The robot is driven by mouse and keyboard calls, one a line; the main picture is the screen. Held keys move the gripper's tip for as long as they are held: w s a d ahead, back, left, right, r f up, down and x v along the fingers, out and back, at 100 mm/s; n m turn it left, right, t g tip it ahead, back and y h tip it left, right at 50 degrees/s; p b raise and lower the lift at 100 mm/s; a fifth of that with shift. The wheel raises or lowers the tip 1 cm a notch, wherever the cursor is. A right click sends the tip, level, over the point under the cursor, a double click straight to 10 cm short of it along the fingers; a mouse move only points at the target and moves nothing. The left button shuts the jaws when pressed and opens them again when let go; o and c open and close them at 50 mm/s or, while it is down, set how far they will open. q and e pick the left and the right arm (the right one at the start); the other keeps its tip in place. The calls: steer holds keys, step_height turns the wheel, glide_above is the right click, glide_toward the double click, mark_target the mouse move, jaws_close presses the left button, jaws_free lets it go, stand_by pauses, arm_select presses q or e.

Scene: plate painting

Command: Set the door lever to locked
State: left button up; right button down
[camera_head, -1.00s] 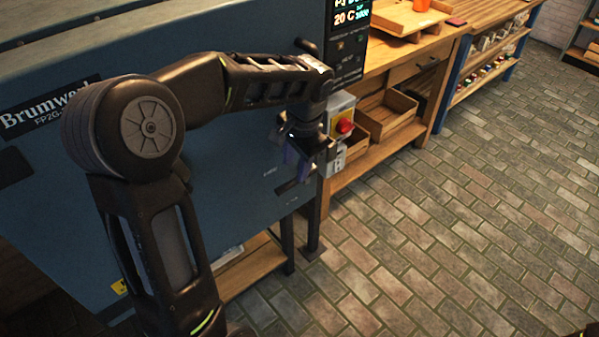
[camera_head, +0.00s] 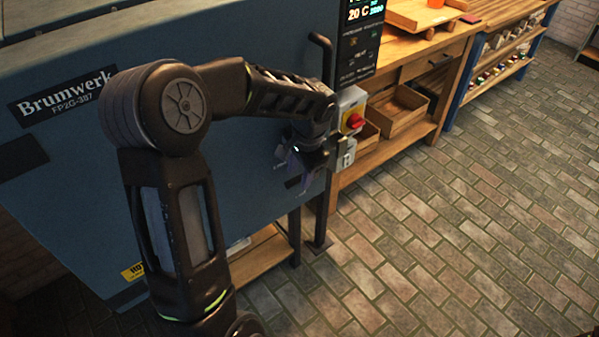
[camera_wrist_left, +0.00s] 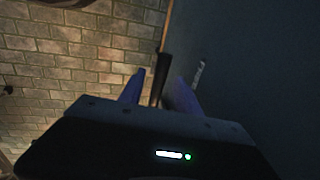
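The blue-grey machine door (camera_head: 225,150) fills the left of the head view. A black bar with a bent top (camera_head: 321,42) stands at its right edge and looks like the door lever; its lower part is hidden behind my left wrist. My left gripper (camera_head: 305,165) points down at the door's right edge, its purple fingers partly hidden. In the left wrist view, the fingers (camera_wrist_left: 156,88) are apart with a dark bar (camera_wrist_left: 160,78) between them. A gap shows on the bar's left; contact on the right is unclear. My right gripper is out of view.
A grey switch box with a red knob (camera_head: 355,121) sits just right of my left gripper. A control panel (camera_head: 358,45) is above it. A wooden bench with trays (camera_head: 397,112) stands beyond. The brick floor (camera_head: 450,230) at the right is clear.

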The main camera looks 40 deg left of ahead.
arm_select(q)
steer(key=shift+f, duration=0.3)
jaws_close()
stand_by(0.3)
stand_by(1.0)
